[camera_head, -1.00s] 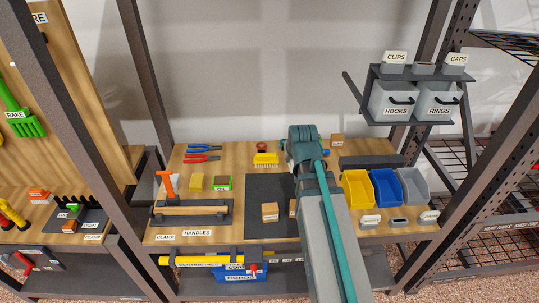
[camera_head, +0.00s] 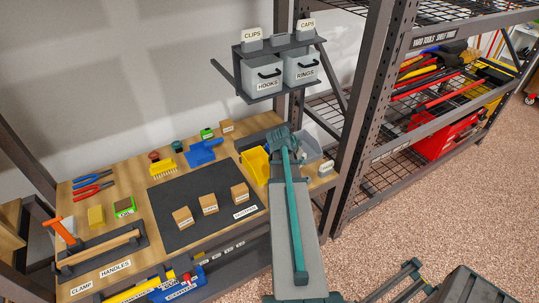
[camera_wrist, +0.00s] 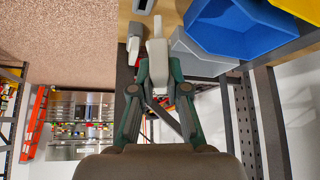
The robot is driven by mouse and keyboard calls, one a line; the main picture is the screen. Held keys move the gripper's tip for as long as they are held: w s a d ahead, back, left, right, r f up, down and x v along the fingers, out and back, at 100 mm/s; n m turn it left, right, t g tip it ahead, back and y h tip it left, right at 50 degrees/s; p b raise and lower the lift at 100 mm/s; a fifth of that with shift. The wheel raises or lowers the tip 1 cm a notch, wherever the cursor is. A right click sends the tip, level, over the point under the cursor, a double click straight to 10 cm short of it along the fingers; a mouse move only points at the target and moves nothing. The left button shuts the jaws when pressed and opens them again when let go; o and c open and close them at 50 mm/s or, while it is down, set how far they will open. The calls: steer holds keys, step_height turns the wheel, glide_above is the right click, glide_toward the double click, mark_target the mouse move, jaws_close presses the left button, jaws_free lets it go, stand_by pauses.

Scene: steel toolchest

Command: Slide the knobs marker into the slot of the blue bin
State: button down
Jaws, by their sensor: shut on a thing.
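My gripper (camera_wrist: 158,84) is shut on a pale grey-white marker (camera_wrist: 158,62), with one green-and-dark finger on each side. I take this to be the knobs marker, but no lettering shows on it. The blue bin (camera_wrist: 235,27) is at the upper right of the wrist view, to the right of and apart from the held marker. Its slot cannot be made out. In the head view my arm hides the blue bin, the marker and the fingertips.
A grey bin (camera_wrist: 195,55) is close beside the held marker; it also shows in the head view (camera_head: 309,148). A yellow bin (camera_head: 255,164) stands left of my arm. Another pale marker (camera_wrist: 134,47) stands near the bench edge. Hanging bins (camera_head: 300,68) sit above the back.

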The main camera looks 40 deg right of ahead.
steer(key=shift+s+d+r+m+g, duration=0.1)
steer(key=shift+s+d+m+g, duration=0.4)
steer(key=shift+m, duration=0.45)
steer(key=shift+s+d+r+m+g, duration=0.1)
steer(key=shift+s+d+m+g, duration=0.25)
steer(key=shift+m+g, duration=0.45)
steer(key=shift+w+f+b, duration=0.1)
steer(key=shift+f+b, duration=0.05)
steer(key=shift+b, duration=0.25)
steer(key=shift+f+b, duration=2.25)
steer(key=shift+f, duration=0.55)
steer(key=shift+b, duration=0.75)
steer(key=shift+f+b, duration=1.7)
steer(key=shift+f, duration=0.4)
steer(key=c, duration=1.1)
jaws_free()
